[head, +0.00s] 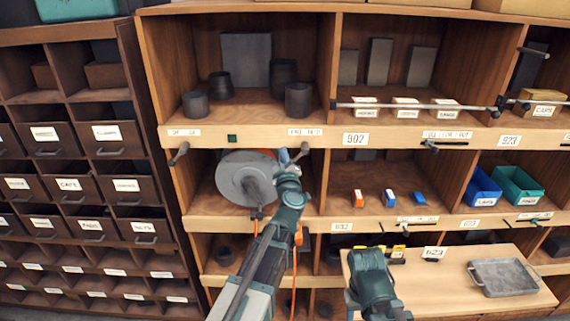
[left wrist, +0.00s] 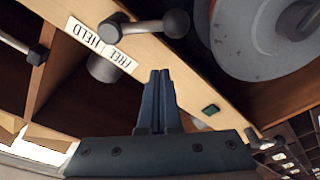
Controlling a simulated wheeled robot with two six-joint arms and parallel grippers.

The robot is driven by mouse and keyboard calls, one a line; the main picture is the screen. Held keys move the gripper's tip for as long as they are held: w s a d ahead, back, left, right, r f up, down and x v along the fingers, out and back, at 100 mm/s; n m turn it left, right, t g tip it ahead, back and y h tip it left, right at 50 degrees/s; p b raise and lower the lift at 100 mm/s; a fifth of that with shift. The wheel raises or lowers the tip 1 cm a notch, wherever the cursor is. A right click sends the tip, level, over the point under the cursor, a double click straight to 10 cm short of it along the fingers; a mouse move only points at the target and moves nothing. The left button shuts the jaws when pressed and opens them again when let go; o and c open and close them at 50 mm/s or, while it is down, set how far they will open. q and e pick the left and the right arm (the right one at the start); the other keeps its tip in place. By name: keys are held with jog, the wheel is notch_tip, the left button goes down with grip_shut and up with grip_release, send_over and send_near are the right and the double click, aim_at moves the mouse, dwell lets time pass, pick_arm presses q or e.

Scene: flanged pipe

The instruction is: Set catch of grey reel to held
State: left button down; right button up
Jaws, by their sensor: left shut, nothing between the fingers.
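The grey reel (head: 240,180) sits in a middle-row bay, its round face outward; it also fills the upper right of the left wrist view (left wrist: 245,35). Its catch is a grey lever with a round knob (left wrist: 176,22) by the FREE | HELD label (left wrist: 97,40). In the left wrist view the knob points toward the FREE side; in the head view the catch (head: 304,149) shows under the right label. My left gripper (left wrist: 159,72) is shut and empty, its tips just short of the knob, apparently apart. My right arm shows at the bottom, its fingers hidden.
A similar lever (head: 180,153) sticks out left of the reel. A small green square (head: 232,138) is on the shelf edge. Grey cups (head: 298,99) stand above. A wooden board (head: 440,285) with a grey tray (head: 502,277) is at lower right.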

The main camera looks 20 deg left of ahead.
pick_arm(q)
jog(key=shift+x, duration=1.25)
jog(key=d+f+b, duration=0.2)
jog(key=d, duration=0.1)
jog(key=shift+s+d+f+b, duration=0.15)
jog(key=shift+s+f+b, duration=0.2)
